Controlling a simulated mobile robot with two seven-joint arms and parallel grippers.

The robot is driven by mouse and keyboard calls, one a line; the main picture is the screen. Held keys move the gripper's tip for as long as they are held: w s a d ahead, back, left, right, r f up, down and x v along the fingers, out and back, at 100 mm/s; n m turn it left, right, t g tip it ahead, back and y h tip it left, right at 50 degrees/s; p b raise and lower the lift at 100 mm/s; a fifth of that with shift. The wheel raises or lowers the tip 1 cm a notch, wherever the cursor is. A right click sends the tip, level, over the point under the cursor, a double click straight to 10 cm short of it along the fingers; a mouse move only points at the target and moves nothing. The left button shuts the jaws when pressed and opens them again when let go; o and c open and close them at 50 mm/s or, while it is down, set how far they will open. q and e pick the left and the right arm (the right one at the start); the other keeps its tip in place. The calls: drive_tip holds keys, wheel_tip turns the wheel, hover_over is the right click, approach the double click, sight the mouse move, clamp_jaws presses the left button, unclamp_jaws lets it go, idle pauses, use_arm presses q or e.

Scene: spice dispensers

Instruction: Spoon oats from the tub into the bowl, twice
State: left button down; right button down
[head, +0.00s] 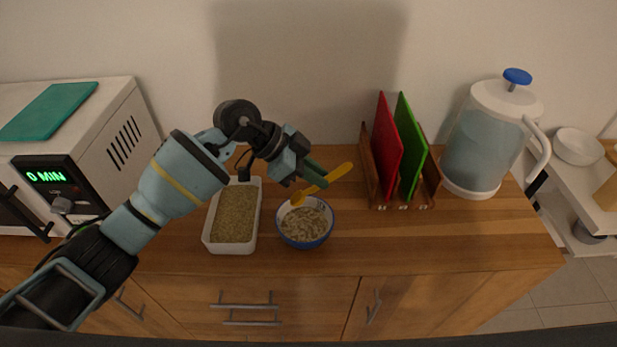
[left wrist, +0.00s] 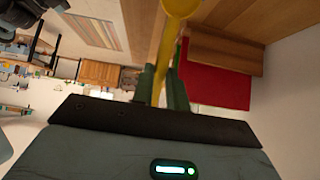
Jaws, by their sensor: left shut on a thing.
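A white rectangular tub (head: 235,212) filled with oats stands on the wooden counter. A blue bowl (head: 305,239) with a white inside stands just right of it and holds oats. My left gripper (head: 315,178) is shut on a yellow spoon (head: 338,173) above the back of the bowl. The spoon's bowl end hangs low over the bowl's back left rim, and its handle points up and right. In the left wrist view the spoon (left wrist: 166,60) runs between the green fingers (left wrist: 163,88). I cannot tell whether oats are on the spoon. My right gripper is not in view.
A wooden rack with a red board (head: 386,150) and a green board (head: 411,150) stands right of the bowl. A large water jug (head: 485,145) stands farther right. A microwave (head: 100,150) is at the left. The counter's front right (head: 450,240) is clear.

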sight(345, 172)
use_arm(q)
drive_tip(key=shift+d+y, duration=0.45)
drive_tip(key=shift+y, duration=0.15)
drive_tip(key=shift+d+f+y, duration=0.15)
drive_tip(key=shift+d+y, duration=0.15)
drive_tip(key=shift+y, duration=0.2)
drive_tip(key=d+y, duration=0.1)
drive_tip(key=y, duration=0.1)
drive_tip(key=d+y, duration=0.2)
drive_tip(key=y, duration=0.1)
drive_tip(key=shift+d+f, duration=0.2)
drive_tip(key=shift+d+f+y+b, duration=0.1)
drive_tip(key=shift+d+y+b, duration=0.25)
drive_tip(key=shift+y, duration=0.65)
